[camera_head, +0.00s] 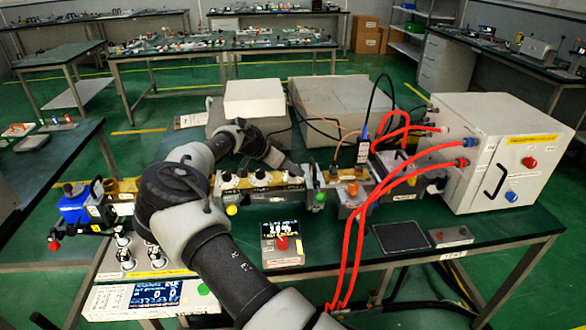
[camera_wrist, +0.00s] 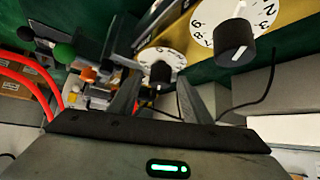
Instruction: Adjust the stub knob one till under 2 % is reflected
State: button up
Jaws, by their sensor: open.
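A gold stub tuner (camera_head: 262,182) lies on the near bench, with several white-dialled knobs along it. My gripper (camera_head: 290,168) is over its right end. In the wrist view my gripper (camera_wrist: 158,92) is open, with a finger on either side of the picture of a black knob (camera_wrist: 160,74) on a numbered white dial. It looks empty; I cannot tell whether the fingers touch the knob. A second black knob (camera_wrist: 235,42) on a dial is to the upper right. I cannot tell which is stub one. A small meter (camera_head: 282,242) with a lit display stands in front; its figure is unreadable.
Red hoses (camera_head: 415,160) run from the white generator box (camera_head: 503,150) across the bench's right part. A blue unit (camera_head: 80,205) stands at left, a lit display panel (camera_head: 155,295) at front left. Grey boxes (camera_head: 345,100) stand behind the tuner.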

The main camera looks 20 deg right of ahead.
jog(key=v, duration=1.6)
jog(key=s+d+r+n+g+y+p, duration=0.1)
jog(key=s+d+r+y+p, duration=0.15)
jog(key=s, duration=0.35)
jog(key=s+d+r+n+y+p, duration=0.1)
jog(key=s+r+y, duration=0.1)
jog(key=s+y, duration=0.35)
jog(key=s+a+r+n+t+p, duration=0.1)
jog(key=s+a+r+n, duration=0.3)
jog(key=s, duration=0.5)
jog(key=s+a+r+n+t+p, duration=0.1)
jog(key=s+a+r+n+p, duration=0.1)
jog(key=s+r, duration=0.4)
jog(key=s+a+r+n+t+p, duration=0.2)
jog(key=s+a+r+n, duration=0.2)
jog(key=s+n, duration=0.3)
jog(key=s+a, duration=0.1)
jog(key=s, duration=0.4)
jog(key=shift+s+a+r+y, duration=0.25)
jog(key=shift+a+r+y, duration=0.05)
jog(key=shift+r, duration=0.1)
